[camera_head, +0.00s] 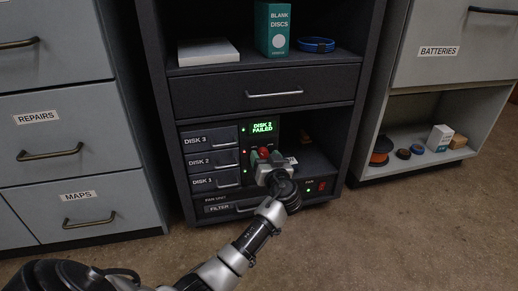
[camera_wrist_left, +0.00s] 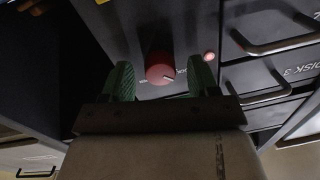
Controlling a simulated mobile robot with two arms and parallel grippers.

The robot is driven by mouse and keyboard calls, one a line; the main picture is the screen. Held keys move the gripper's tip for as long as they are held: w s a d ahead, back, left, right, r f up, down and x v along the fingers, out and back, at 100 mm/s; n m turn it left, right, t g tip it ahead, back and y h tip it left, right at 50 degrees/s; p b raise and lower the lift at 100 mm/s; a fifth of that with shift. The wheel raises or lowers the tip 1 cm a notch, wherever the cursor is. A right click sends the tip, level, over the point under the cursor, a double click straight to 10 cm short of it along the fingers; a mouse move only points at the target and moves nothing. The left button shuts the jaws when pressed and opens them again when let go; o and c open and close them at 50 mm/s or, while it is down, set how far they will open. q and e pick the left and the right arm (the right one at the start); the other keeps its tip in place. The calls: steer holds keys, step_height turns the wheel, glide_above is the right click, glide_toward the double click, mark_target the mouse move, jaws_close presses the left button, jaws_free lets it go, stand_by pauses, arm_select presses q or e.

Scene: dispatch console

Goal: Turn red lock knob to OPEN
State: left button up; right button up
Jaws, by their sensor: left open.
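The red lock knob (camera_head: 264,152) is on the dark console panel, to the right of the disk drawers. In the left wrist view the red knob (camera_wrist_left: 160,68) has a pale pointer mark on its face, with small labels beside it too blurred to read. My left gripper (camera_head: 262,158) is in front of the knob in the head view. In the wrist view its two green fingertips (camera_wrist_left: 158,80) stand apart, one on each side of the knob, with gaps between. The gripper is open and holds nothing. My right gripper is not in view.
A green display (camera_head: 262,127) reads DISK 2 FAILED. An open bay (camera_head: 315,158) lies to the right. A red switch (camera_head: 322,186) is below.

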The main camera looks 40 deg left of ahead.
arm_select(q)
steer(key=shift+w+a, duration=0.1)
steer(key=shift+c, duration=0.7)
steer(key=c, duration=0.8)
steer(key=shift+r, duration=0.1)
